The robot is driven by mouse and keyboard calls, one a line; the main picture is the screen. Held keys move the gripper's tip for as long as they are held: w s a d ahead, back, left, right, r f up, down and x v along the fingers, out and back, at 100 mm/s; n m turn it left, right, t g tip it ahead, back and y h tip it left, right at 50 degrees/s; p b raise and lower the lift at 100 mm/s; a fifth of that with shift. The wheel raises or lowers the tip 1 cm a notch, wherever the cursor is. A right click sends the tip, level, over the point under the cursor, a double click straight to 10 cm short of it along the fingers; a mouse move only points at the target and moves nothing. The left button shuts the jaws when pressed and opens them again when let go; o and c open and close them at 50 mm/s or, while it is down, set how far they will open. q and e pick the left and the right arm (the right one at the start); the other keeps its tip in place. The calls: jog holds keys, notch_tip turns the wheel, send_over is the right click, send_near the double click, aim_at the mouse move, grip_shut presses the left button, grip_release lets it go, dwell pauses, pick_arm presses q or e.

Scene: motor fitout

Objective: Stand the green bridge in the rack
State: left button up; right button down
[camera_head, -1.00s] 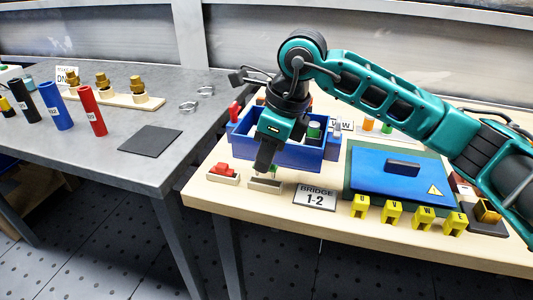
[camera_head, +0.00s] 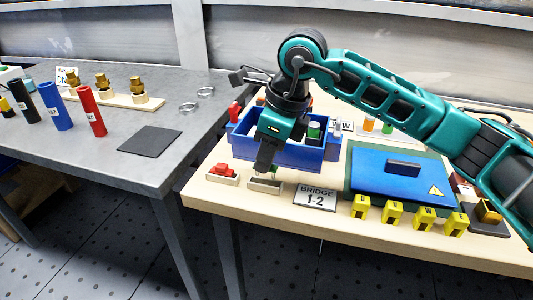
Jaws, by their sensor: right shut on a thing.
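My right gripper (camera_head: 264,168) comes down from above at the front of the wooden table. It is shut on the green bridge (camera_head: 274,169), of which only a small green bit shows beside the fingers. The fingers hide the rest. The gripper is right over a small pale rack (camera_head: 264,187) near the table's front edge. I cannot tell whether the bridge touches the rack or is seated in it. My left gripper is not in view.
A red piece (camera_head: 223,169) sits in a similar pale holder to the left. A blue bin (camera_head: 308,155) stands behind the gripper. The "BRIDGE 1-2" sign (camera_head: 315,197) is at the right, near a blue panel (camera_head: 400,176) and several yellow tags (camera_head: 392,213).

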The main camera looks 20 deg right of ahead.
jog(key=shift+f+b, duration=1.25)
jog(key=shift+f, duration=0.25)
jog(key=c, duration=1)
grip_release()
jog(key=shift+r, duration=0.1)
jog(key=p+v, duration=0.2)
jog(key=v, duration=1.1)
